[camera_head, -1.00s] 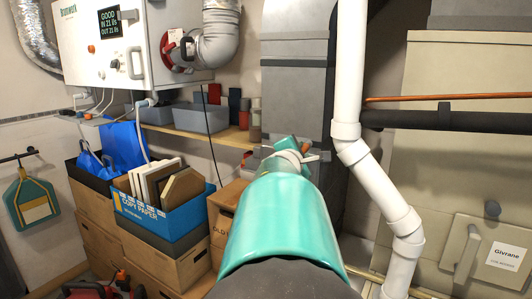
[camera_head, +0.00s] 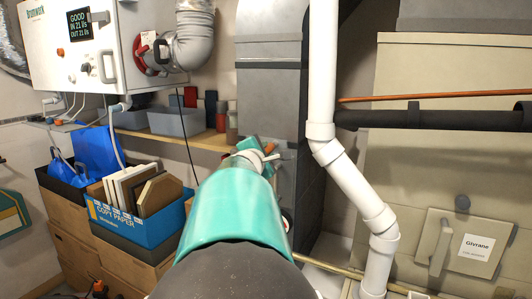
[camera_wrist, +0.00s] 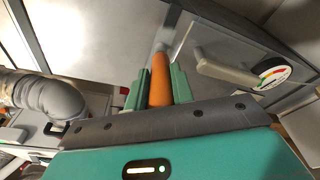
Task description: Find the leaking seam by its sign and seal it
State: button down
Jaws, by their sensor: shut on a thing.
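My gripper (camera_wrist: 156,88) is shut on the orange handle (camera_wrist: 160,76) of a tool in the wrist view. A pale shaft extends beyond the handle; its far end is hard to make out. In the head view my gripper (camera_head: 264,154) is at the end of my teal arm, in front of the lower part of the grey duct (camera_head: 268,95). A horizontal seam (camera_head: 268,66) crosses this duct high up. Metal panels (camera_wrist: 105,35) with joint lines fill the top of the wrist view. I cannot make out a leak sign on any seam.
A white unit (camera_head: 105,75) with a display reading GOOD hangs at left. Boxes with a blue bin (camera_head: 140,225) stand below a wooden shelf (camera_head: 190,138). A white pipe (camera_head: 322,70) and dark pipe (camera_head: 430,119) flank the right. A lever with a dial (camera_wrist: 274,74) shows at right.

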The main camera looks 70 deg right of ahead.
jog(key=shift+s, duration=0.15)
jog(key=s, duration=0.4)
jog(key=shift+a, duration=0.4)
dwell(0.6)
jog(key=shift+w+d, duration=0.2)
jog(key=shift+w, duration=0.9)
jog(key=shift+w+d, duration=0.2)
jog(key=shift+w, duration=0.9)
